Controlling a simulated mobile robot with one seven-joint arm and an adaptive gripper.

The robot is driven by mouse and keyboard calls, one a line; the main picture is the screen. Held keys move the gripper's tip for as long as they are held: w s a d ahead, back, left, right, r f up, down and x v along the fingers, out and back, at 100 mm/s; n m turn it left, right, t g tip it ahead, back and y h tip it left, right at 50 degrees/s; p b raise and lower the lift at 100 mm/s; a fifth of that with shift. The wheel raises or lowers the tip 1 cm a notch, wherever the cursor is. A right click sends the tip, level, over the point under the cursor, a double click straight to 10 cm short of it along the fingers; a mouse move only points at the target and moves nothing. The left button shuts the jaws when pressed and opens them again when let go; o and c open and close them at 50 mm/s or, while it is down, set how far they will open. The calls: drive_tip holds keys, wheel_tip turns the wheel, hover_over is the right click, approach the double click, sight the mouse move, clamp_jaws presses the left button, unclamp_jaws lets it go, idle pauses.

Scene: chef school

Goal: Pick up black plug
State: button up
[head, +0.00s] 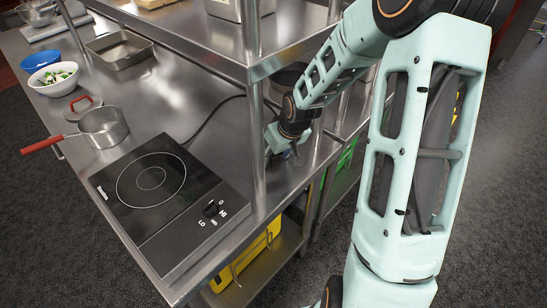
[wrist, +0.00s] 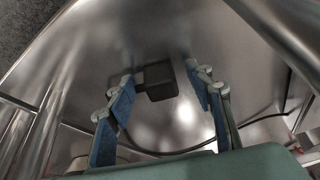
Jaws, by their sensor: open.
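The black plug (wrist: 158,80) is a small dark block on the steel surface in the wrist view. My gripper (wrist: 159,88) is open, with one blue-padded finger to the left of the plug and one to the right. The plug shows in the gap between the fingers, towards their tips; I see no contact. In the head view my gripper (head: 281,147) is low over the steel counter, just right of a shelf post. The plug cannot be made out there.
A black induction hob (head: 170,205) sits on the steel counter (head: 190,75), and a dark cord (head: 205,117) runs across it. A shelf post (head: 258,150) stands close to my gripper. An upper shelf (head: 290,50) hangs above. A red-handled saucepan (head: 103,127) is left.

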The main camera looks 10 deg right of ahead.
clamp_jaws()
idle(0.3)
drive_tip(key=shift+r, duration=0.1)
